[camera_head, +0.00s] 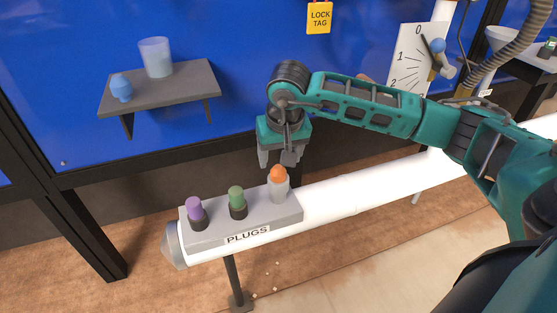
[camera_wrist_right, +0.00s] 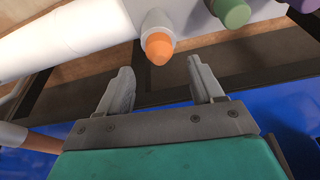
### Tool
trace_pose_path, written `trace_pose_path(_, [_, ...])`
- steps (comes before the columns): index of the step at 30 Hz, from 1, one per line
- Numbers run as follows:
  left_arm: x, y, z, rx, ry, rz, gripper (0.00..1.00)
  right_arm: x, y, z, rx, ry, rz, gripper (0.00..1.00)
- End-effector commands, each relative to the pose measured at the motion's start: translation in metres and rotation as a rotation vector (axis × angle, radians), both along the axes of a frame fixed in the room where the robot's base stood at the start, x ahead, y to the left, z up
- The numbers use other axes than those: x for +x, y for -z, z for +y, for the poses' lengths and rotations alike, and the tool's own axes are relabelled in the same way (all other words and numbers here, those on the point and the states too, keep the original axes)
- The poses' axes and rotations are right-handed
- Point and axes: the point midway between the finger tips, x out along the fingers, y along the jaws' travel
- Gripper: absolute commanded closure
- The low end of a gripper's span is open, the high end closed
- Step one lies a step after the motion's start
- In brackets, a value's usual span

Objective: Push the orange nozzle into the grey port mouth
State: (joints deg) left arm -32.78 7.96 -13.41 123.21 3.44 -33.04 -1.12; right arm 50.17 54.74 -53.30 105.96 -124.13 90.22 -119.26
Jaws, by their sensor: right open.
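An orange-tipped piece with a pale grey body (camera_head: 278,178) stands upright at the right end of the grey block labelled PLUGS. In the right wrist view its orange tip (camera_wrist_right: 158,47) shows just beyond the gap between my fingers. My right gripper (camera_head: 279,160) points down just above and slightly behind this piece; it is open and empty (camera_wrist_right: 160,78). I cannot make out a port mouth for certain. My left gripper is in neither view.
A purple plug (camera_head: 197,212) and a green plug (camera_head: 237,202) stand left on the PLUGS block (camera_head: 263,220), which sits on a white pipe (camera_head: 345,198). A shelf (camera_head: 180,88) holds a cup (camera_head: 156,57) and a blue object (camera_head: 121,88). A gauge board (camera_head: 410,60) stands behind my right arm.

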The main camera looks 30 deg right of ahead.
Motion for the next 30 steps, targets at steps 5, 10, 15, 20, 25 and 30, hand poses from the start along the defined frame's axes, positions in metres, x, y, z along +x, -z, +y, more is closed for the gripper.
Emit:
trace_pose_path(5, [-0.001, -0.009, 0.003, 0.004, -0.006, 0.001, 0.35, -0.010, -0.044, 0.003, 0.001, -0.001, -0.003, 0.34])
trace_pose_path(10, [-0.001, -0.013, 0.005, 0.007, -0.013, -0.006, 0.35, -0.017, -0.068, 0.006, 0.000, 0.001, -0.001, 0.34])
trace_pose_path(15, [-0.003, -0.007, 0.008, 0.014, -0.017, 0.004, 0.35, -0.021, -0.078, 0.007, 0.000, 0.001, 0.000, 0.34])
trace_pose_path(20, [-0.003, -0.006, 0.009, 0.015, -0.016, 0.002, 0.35, -0.021, -0.079, 0.007, 0.000, 0.001, 0.001, 0.34])
trace_pose_path(25, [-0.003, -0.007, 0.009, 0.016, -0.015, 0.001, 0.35, -0.021, -0.078, 0.007, 0.000, 0.001, 0.001, 0.34])
trace_pose_path(30, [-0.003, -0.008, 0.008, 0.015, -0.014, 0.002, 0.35, -0.021, -0.078, 0.007, 0.001, 0.001, 0.001, 0.34])
